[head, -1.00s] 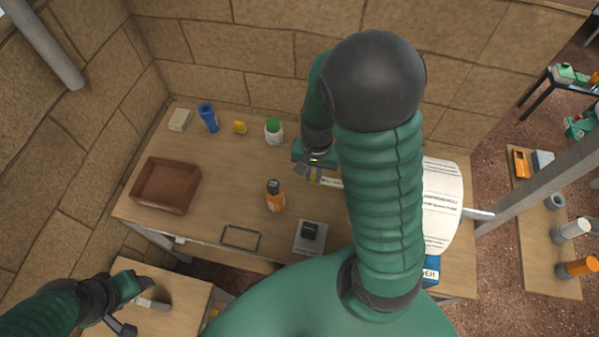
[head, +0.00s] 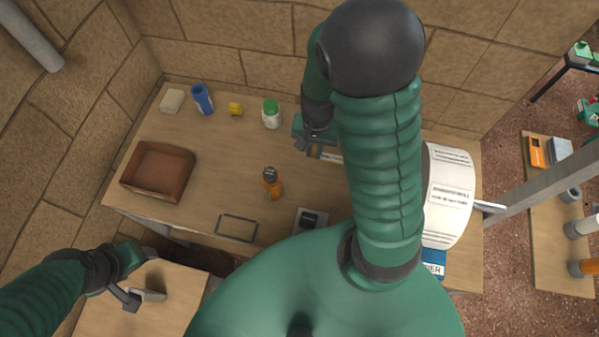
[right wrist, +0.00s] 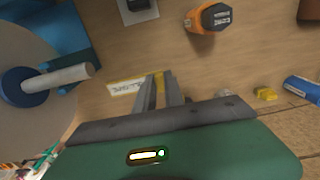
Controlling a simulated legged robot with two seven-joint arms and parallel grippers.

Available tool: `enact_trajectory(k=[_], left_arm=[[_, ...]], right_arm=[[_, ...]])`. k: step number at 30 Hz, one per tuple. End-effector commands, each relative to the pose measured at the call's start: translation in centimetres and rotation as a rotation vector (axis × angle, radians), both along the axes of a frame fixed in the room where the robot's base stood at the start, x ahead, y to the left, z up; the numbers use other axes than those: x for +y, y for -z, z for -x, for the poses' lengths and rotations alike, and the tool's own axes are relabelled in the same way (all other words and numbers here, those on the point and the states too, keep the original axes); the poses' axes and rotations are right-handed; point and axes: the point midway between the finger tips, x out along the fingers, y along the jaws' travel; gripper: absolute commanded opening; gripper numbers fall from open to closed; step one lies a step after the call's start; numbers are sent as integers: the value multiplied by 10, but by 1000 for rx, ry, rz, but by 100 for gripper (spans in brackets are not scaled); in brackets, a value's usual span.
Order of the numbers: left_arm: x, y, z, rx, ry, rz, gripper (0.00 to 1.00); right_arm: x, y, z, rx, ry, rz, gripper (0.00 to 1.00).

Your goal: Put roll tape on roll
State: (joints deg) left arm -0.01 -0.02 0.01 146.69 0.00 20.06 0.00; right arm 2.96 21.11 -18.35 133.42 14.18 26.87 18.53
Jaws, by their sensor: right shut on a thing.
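The roll tape (right wrist: 127,86) shows as a small white strip with yellow edges and dark print. It also shows in the head view (head: 328,158), partly hidden by my right arm. My right gripper (right wrist: 162,92) is shut on the yellow end of the roll tape, low over the table. The large white printed paper roll (head: 449,196) is right of my right arm, which hides its left part. In the right wrist view the roll (right wrist: 40,50) is at the left, with a blue hub and pale rod. My left gripper (head: 138,296) is over the small lower-left table, its jaw gap unclear.
A grey post (head: 545,180) stands at the right.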

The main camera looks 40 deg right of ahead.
Motion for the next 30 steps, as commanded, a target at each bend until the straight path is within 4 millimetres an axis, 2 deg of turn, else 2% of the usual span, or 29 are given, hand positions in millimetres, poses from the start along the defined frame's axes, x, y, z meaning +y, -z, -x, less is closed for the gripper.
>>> enact_trajectory(k=[1, 3, 12, 16, 21, 30], left_arm=[[0, 13, 0, 0, 0, 0, 62], [0, 27, 0, 0, 0, 0, 62], [0, 75, 0, 0, 0, 0, 62], [0, 80, 0, 0, 0, 0, 62], [0, 86, 0, 0, 0, 0, 62], [0, 94, 0, 0, 0, 0, 62]], right_arm=[[0, 15, 0, 1, 0, 0, 0], [0, 31, -1, 2, 0, 0, 0], [0, 90, 0, 1, 1, -1, 0], [0, 102, 0, 2, 0, -1, 0], [0, 139, 1, 5, 2, -2, 0], [0, 188, 0, 3, 1, -3, 0]])
